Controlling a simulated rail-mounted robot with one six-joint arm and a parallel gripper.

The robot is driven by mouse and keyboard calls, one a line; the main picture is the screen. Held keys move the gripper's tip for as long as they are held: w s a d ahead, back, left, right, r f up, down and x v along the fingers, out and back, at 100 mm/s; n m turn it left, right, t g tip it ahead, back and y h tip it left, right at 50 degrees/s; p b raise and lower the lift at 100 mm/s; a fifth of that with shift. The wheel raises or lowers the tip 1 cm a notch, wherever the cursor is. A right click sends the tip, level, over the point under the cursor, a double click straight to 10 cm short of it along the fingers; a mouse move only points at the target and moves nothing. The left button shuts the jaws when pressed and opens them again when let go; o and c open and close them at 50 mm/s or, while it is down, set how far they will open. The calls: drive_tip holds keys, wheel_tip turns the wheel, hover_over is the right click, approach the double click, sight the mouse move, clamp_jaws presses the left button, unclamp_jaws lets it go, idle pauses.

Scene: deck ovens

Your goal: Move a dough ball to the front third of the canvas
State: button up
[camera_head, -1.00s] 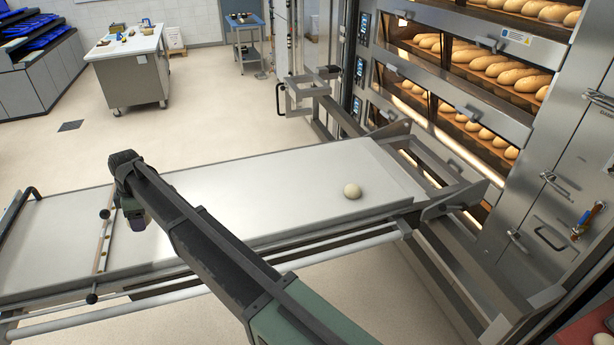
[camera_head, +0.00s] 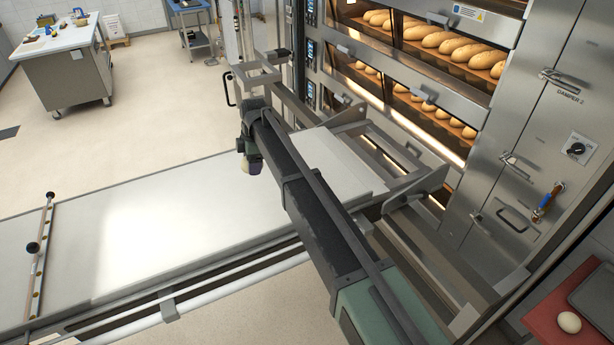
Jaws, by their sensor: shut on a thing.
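My gripper (camera_head: 249,158) is above the far edge of the pale canvas (camera_head: 185,225), towards its oven end. It is shut on a pale dough ball (camera_head: 254,167), of which only a small part shows below the dark jaws. No dough ball shows on the visible canvas. My arm crosses in front of the canvas near its oven end and hides part of it. Another dough ball (camera_head: 569,322) sits on a red board (camera_head: 545,308) at the lower right.
The canvas lies on a metal loader with a rail (camera_head: 200,298) along its near side and a knobbed crossbar (camera_head: 41,250) at left. Deck ovens (camera_head: 430,90) with loaves stand at the right. A work table (camera_head: 65,75) stands back left. The canvas's middle is clear.

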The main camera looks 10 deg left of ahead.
sight(262, 211)
drive_tip(key=shift+w+d, duration=0.3)
drive_tip(key=shift+d, duration=0.2)
drive_tip(key=shift+w+d+n, duration=0.1)
drive_tip(key=shift+d+n, duration=0.15)
drive_tip(key=shift+n, duration=0.15)
drive_tip(key=shift+a+n, duration=0.2)
drive_tip(key=shift+n, duration=0.1)
drive_tip(key=shift+s+f+b, duration=0.2)
drive_tip(key=shift+f+b, duration=0.1)
drive_tip(key=shift+b, duration=0.05)
wheel_tip(262, 211, down, 20)
drive_tip(key=b, duration=2)
drive_tip(key=shift+w, duration=0.1)
drive_tip(key=shift+r+p, duration=0.35)
drive_tip(key=shift+f+b, duration=0.3)
drive_tip(key=o, duration=1)
drive_tip(key=shift+r, duration=0.1)
drive_tip(key=shift+c, duration=0.2)
